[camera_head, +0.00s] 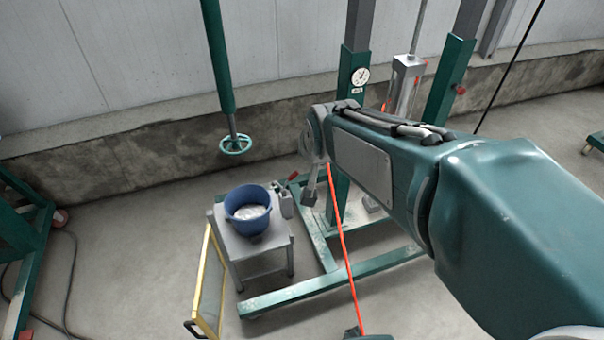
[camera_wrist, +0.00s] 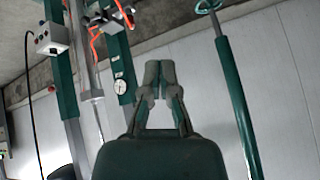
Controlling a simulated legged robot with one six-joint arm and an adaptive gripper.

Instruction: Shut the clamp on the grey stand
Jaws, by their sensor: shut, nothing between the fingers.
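The grey stand (camera_head: 222,236) is a small table left of my arm in the head view, with a blue bucket (camera_head: 247,218) on top. A small grey fitting with a handle (camera_head: 285,204), which looks like the clamp, is at its right rear edge, with a red tip above it. Whether it is open or shut is too small to tell. My gripper (camera_wrist: 160,72) shows in the wrist view with its fingertips together and nothing between them. In the head view the end of my arm hangs just right of the stand, apart from it.
A yellow-framed panel (camera_head: 211,285) leans in front of the stand. Green frame posts (camera_head: 353,80) and a base beam (camera_head: 330,284) stand behind and right. A green pole with a handwheel (camera_head: 235,144) hangs behind. An orange cable (camera_head: 344,250) runs downward.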

